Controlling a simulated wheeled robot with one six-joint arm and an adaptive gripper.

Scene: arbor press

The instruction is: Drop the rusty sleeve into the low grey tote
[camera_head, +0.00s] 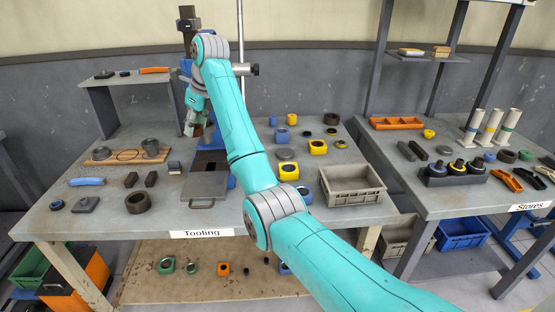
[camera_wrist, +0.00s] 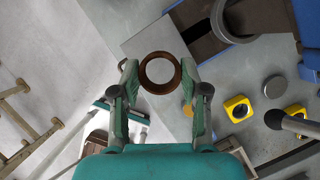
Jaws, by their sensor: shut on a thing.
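My gripper (camera_wrist: 159,72) is shut on the rusty sleeve (camera_wrist: 160,91), a brown ring whose open hole faces the wrist camera. The fingers press its left and right sides. In the head view my gripper (camera_head: 191,128) is raised over the back left of the Tooling table, near the press; the sleeve is hard to make out there. A grey tote (camera_head: 356,207) stands at the right front of that table, well to the right of my gripper. Another grey tote (camera_head: 396,244) stands lower, under the right table, partly hidden by a table leg.
The blue press (camera_head: 210,160) with a grey plate (camera_head: 205,186) stands below my gripper. Yellow blocks (camera_head: 288,171), dark rings (camera_head: 138,202) and other parts lie around. A blue tote (camera_head: 462,233) is under the Stores table. My arm crosses the table's middle.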

